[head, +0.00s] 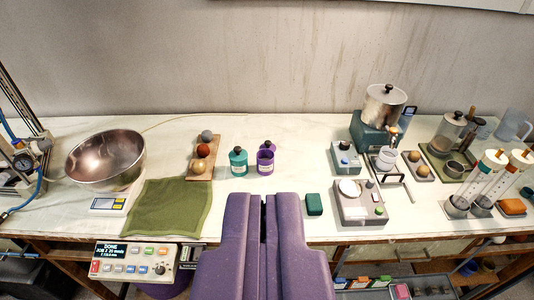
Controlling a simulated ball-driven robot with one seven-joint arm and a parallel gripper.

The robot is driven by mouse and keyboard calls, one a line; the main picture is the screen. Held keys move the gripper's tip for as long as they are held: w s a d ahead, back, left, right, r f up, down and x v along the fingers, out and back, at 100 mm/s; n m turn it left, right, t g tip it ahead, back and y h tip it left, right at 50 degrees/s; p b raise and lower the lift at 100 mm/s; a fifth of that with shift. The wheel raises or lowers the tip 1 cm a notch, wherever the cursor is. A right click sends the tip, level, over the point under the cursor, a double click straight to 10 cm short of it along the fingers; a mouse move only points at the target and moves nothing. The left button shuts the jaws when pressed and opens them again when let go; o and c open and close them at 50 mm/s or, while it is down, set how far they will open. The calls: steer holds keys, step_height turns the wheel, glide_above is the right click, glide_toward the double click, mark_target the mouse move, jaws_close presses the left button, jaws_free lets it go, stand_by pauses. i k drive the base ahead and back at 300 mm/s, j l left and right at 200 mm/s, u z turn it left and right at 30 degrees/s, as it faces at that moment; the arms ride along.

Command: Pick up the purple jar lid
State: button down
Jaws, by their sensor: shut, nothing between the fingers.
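A purple jar (265,165) stands near the middle of the bench, and its rim looks uncovered. The purple jar lid (268,148), with a dark knob, shows just behind the jar's rim. Its lower part is hidden by the jar, so I cannot tell what it rests on. My purple gripper (263,208) is at the bottom middle of the head view, nearer to me than the jar and lid. Its fingers are shut with nothing between them, apart from the lid.
A teal jar (238,164) with a dark knob stands left of the purple jar. A wooden board (207,164) with several balls lies further left, near a green cloth (168,208). A green block (314,204) and a grey device (362,210) are right of my gripper.

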mark_target(268, 145)
steer(key=i+z, duration=0.15)
steer(key=i, duration=0.4)
steer(key=i+j+z, duration=0.1)
steer(key=i, duration=0.45)
steer(key=i+j+z, duration=0.15)
steer(key=i, duration=0.35)
